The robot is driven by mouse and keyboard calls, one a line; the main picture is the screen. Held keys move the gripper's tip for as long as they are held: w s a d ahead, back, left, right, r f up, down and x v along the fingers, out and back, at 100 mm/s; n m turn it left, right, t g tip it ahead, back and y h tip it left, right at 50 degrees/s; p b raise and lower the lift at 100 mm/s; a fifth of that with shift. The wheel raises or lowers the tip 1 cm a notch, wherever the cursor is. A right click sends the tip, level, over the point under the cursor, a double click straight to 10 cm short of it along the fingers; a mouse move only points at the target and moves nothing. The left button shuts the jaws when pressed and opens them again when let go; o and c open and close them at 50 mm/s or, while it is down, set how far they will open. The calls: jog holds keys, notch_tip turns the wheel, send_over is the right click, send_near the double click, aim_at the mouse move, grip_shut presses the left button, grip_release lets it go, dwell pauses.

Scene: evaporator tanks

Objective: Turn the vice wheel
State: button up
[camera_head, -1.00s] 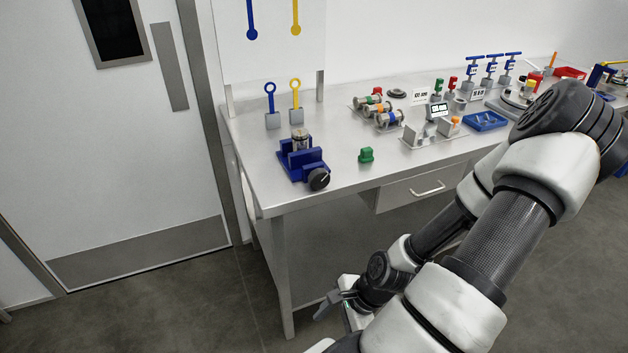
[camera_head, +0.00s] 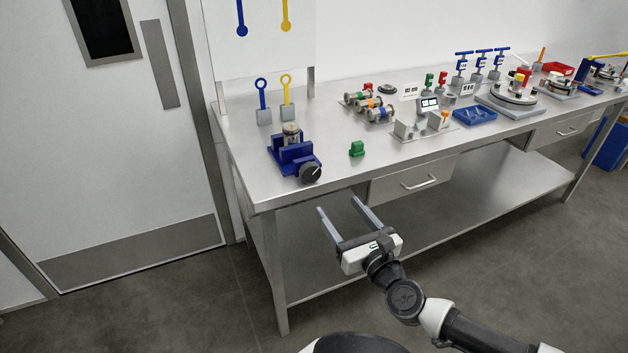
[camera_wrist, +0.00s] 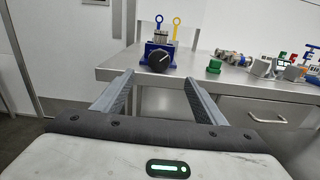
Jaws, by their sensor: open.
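The blue vice (camera_head: 291,153) stands on the steel table near its left front corner, with a metal cylindrical part at its top. Its wheel (camera_head: 311,172) is a round black knob with a white pointer line, facing the table's front edge. My gripper (camera_head: 339,208) is open and empty, in front of the table and lower right of the wheel in the head view. In the wrist view the wheel (camera_wrist: 159,61) shows above the gap between my two fingers (camera_wrist: 158,80), apart from them. The vice (camera_wrist: 161,46) is behind it.
A small green block (camera_head: 357,149) sits right of the vice. Blue and yellow ring-topped tools (camera_head: 262,100) stand behind it. Spools, a blue tray (camera_head: 475,115) and other fixtures fill the table's right. A drawer handle (camera_head: 421,182) sticks out below the table edge.

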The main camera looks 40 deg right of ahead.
jog(key=b, duration=0.8)
send_near(312, 174)
jog(key=x, duration=0.8)
jog(key=shift+w+d, duration=0.1)
jog(key=shift+w, duration=0.25)
jog(key=c, duration=1)
jog(key=shift+c, duration=0.2)
jog(key=shift+n+p, duration=0.3)
jog(key=shift+p, duration=0.05)
